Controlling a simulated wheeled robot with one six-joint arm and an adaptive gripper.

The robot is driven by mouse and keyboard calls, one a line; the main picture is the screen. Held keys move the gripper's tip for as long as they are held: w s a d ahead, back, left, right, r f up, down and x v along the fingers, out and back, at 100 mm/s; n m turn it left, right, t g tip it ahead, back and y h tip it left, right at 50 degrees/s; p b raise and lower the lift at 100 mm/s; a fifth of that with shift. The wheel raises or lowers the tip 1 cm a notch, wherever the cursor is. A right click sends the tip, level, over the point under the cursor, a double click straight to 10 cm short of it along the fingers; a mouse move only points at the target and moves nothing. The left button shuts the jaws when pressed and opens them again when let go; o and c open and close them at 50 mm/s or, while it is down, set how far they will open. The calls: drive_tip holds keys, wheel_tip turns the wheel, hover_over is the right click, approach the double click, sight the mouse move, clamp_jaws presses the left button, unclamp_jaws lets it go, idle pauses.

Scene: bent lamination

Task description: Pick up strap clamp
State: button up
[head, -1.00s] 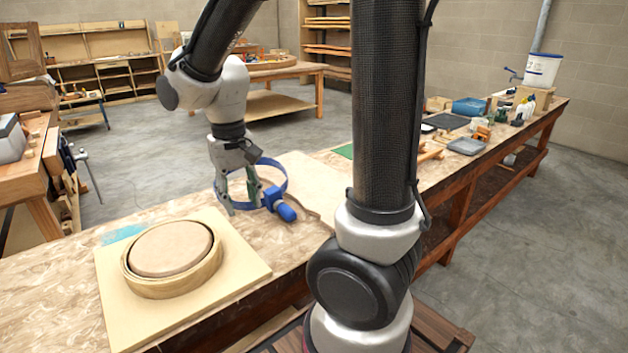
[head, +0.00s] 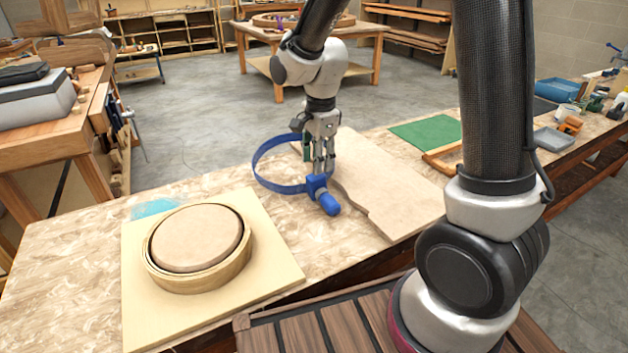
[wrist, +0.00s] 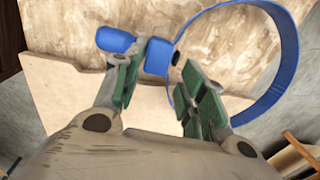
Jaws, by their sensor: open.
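The strap clamp is a blue band loop with a blue block and handle (head: 322,195). It sits over the workbench in the head view, with its loop to the left and the handle pointing towards the front right. My gripper (head: 323,170) is directly above the block, pointing down and open. In the wrist view the block of the strap clamp (wrist: 158,56) shows between the tips of my open gripper (wrist: 155,75). The handle lies beyond the left finger and the band curves round on the right. Whether the fingers touch the block cannot be told.
A round wooden ring with a disc inside (head: 198,245) sits on a pale square board (head: 140,310) at the left. A green mat (head: 428,133) and trays are further right.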

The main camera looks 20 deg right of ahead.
sight(315, 186)
wheel_tip(315, 186, down, 6)
drive_tip(key=shift+r, duration=0.1)
drive_tip(key=shift+c, duration=0.2)
drive_tip(key=c, duration=0.7)
